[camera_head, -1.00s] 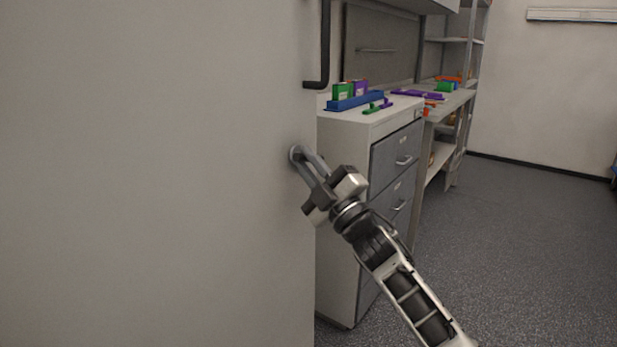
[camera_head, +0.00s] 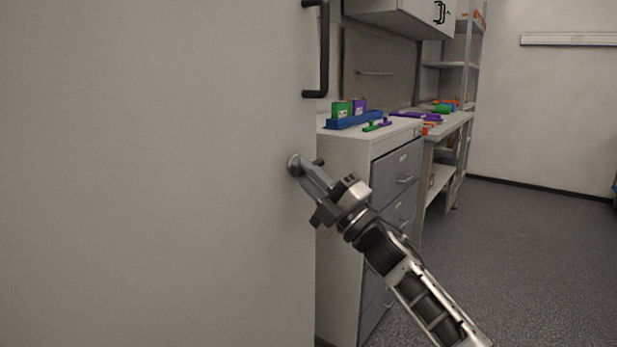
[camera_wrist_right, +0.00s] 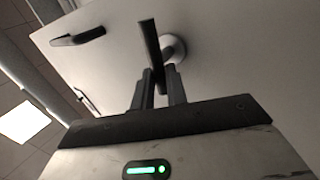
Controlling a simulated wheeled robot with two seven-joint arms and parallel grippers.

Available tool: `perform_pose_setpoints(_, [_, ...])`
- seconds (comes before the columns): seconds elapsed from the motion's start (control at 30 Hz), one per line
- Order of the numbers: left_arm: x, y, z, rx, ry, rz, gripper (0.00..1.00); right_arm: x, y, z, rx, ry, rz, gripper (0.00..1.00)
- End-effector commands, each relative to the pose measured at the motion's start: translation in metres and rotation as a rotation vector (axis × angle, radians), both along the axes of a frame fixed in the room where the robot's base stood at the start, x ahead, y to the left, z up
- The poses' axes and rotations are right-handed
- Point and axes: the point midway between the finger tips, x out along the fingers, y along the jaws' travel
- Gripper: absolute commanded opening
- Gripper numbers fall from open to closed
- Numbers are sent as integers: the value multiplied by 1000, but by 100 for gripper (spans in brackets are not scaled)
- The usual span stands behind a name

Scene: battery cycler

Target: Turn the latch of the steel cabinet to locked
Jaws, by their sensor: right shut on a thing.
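The steel cabinet (camera_head: 150,180) fills the left of the head view as a plain pale door. Its latch has a round grey boss (camera_head: 294,165) near the door's right edge, and a short dark lever end (camera_head: 320,162) shows beside my gripper. In the right wrist view the latch lever (camera_wrist_right: 149,42) is a dark bar, slightly tilted, beside its round hub (camera_wrist_right: 173,48). My right gripper (camera_head: 309,179) is shut on the latch lever. Its two fingers (camera_wrist_right: 158,80) stand either side of the bar in the wrist view. My left gripper is not in view.
A black door handle (camera_head: 324,50) sits above the latch. A drawer unit (camera_head: 340,200) with a blue rack (camera_head: 352,121) on top stands just right of the cabinet. A bench and shelves (camera_head: 447,64) are behind it. Open floor (camera_head: 520,260) lies to the right.

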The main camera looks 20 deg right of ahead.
Motion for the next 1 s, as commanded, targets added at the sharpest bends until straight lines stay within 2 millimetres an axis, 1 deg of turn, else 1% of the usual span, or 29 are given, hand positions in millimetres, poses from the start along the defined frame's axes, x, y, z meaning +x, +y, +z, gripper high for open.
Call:
perform_pose_setpoints(0.13, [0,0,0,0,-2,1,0,0,0,0,-4,-2,-2,0])
perform_pose_setpoints(0.17, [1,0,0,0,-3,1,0,0,0,0,-4,-2,-2,23])
perform_pose_setpoints(0.2, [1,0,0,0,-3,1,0,0,0,0,-4,-2,-1,34])
perform_pose_setpoints(0.23, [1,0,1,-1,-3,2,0,0,0,0,-4,-2,-1,35])
perform_pose_setpoints(0.5, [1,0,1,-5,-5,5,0,0,0,-1,-1,-1,-1,35])
perform_pose_setpoints(0.63, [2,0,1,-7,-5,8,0,-6,-6,-7,-2,1,-3,35])
perform_pose_setpoints(0.77, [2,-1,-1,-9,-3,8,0,-21,-17,-20,-3,2,-2,35])
perform_pose_setpoints(1.0, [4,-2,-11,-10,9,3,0,-59,-47,-54,-3,4,-2,35])
